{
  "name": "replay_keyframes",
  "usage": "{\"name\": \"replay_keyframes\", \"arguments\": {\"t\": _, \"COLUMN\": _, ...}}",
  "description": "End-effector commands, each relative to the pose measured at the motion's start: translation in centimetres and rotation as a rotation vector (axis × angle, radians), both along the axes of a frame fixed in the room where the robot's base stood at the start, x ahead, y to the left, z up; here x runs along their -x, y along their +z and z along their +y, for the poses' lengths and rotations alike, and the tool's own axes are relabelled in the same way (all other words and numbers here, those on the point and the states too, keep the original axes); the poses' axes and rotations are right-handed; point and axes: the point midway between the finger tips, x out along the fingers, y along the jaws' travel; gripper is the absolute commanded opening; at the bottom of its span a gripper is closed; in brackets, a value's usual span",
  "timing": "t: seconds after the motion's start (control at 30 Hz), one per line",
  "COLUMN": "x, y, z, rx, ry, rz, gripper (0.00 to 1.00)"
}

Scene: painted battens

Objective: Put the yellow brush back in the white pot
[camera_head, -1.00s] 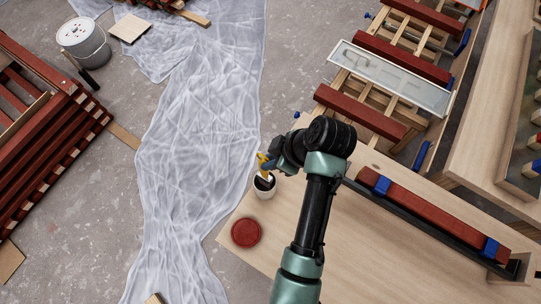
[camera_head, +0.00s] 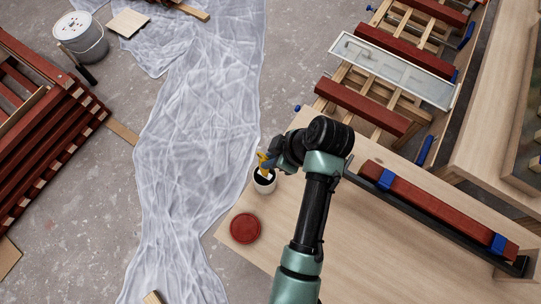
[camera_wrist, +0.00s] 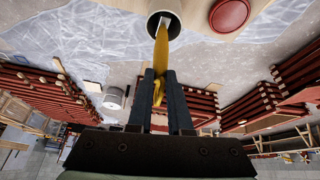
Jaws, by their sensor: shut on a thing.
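The yellow brush (camera_wrist: 160,52) is held between the two dark fingers of my gripper (camera_wrist: 160,76) in the wrist view. Its pale end points at the dark mouth of the white pot (camera_wrist: 174,26) and overlaps it; I cannot tell how far inside it reaches. In the head view the white pot (camera_head: 265,188) stands upright near the left corner of the wooden worktop. My gripper (camera_head: 265,163) is just above its mouth, with a bit of the yellow brush (camera_head: 264,172) showing. My arm hides part of the gripper.
A red round disc (camera_head: 246,227) lies on the worktop (camera_head: 240,252) beside the pot. A red batten (camera_head: 440,208) with blue clamps lies to the right. Plastic sheeting (camera_head: 195,150) covers the floor at left. A white bucket (camera_head: 80,37) stands far left.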

Motion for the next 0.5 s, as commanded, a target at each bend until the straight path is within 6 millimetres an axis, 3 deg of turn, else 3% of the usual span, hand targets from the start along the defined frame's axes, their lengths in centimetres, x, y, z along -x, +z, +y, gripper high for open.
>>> {"name": "replay_keyframes", "arguments": {"t": 0.5, "x": 0.00, "y": -1.14, "z": 0.00, "rx": 0.000, "ry": 0.000, "rz": 0.000, "gripper": 0.00}}
